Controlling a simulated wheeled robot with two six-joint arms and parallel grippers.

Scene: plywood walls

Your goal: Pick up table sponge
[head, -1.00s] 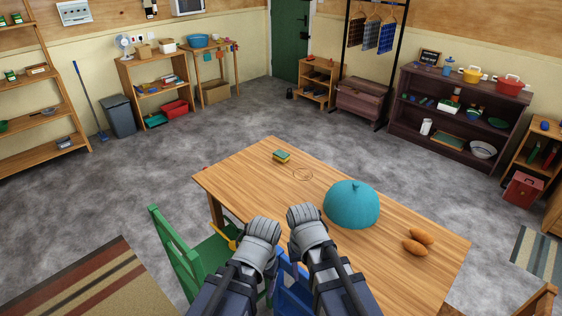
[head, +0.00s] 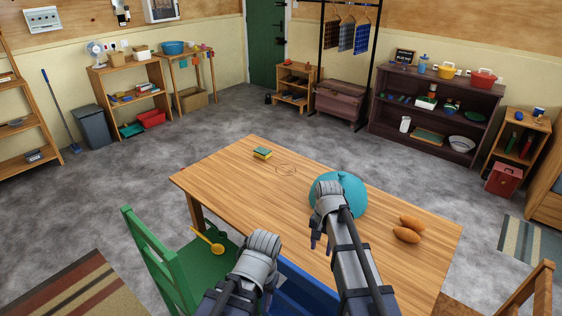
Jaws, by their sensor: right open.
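The sponge (head: 262,153), yellow with a green top, lies on the far left part of the wooden table (head: 240,188). My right gripper (head: 316,240) is over the table's near side, in front of the teal dome (head: 343,188), and well to the right of and nearer than the sponge. It is open and nothing shows in it. My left gripper (head: 268,283) is low, near the table's front edge, above the blue chair; its fingers are mostly hidden behind its wrist.
Two brown bread-like items (head: 408,230) lie on the table's right part. A green chair (head: 165,265) with a yellow spoon (head: 208,240) on its seat stands at the left. A blue chair (head: 305,290) is at the front. The tabletop around the sponge is clear.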

